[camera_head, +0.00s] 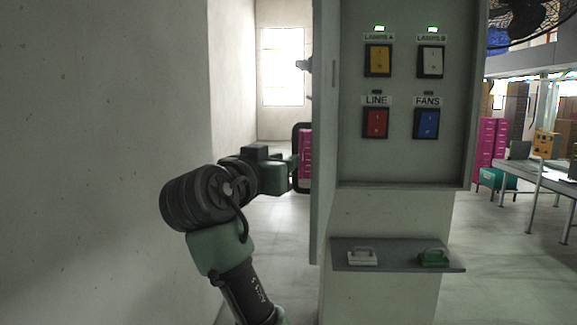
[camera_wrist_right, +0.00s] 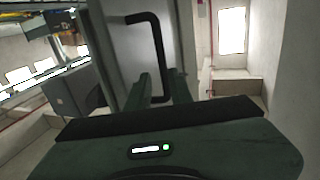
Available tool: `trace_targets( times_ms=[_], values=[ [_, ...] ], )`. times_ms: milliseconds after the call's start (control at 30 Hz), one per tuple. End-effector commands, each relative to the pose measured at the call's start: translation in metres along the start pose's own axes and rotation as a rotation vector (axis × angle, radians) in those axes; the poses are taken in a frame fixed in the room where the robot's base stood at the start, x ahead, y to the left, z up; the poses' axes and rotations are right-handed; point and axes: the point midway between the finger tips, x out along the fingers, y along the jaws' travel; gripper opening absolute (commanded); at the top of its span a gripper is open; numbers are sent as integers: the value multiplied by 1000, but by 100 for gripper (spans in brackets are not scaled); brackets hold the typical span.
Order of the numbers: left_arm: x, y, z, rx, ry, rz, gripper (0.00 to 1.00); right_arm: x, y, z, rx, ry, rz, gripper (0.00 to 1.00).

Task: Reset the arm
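My right arm rises from the bottom of the head view. My right gripper (camera_head: 290,168) is beside the black handle (camera_head: 296,150) of the cabinet's open door (camera_head: 324,130). In the right wrist view, the fingers of my right gripper (camera_wrist_right: 160,87) stand apart. The black handle (camera_wrist_right: 158,50) runs down between them, with gaps showing on both sides. Whether a finger touches it, I cannot tell. My left gripper is not in view.
The cabinet panel (camera_head: 400,160) has yellow, white, red and blue switches; green lamps glow above the top two. A shelf (camera_head: 400,262) below holds a white and a green handled object. A bare wall (camera_head: 100,120) stands at left. A table (camera_head: 540,178) is at far right.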

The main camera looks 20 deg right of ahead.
Motion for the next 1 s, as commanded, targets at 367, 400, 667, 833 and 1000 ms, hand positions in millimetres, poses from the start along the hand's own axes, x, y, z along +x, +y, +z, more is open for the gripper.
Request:
trace_targets(
  times_ms=[367,400,667,833,1000],
  values=[
    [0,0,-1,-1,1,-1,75,-1,0,0,-1,0,0,21],
    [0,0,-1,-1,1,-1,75,-1,0,0,-1,0,0,21],
    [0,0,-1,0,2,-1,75,24,-33,58,-146,-46,-59,21],
    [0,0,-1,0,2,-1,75,53,-78,172,-361,-135,-182,21],
    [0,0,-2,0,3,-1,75,63,-103,301,-534,-241,-320,21]
  ],
)
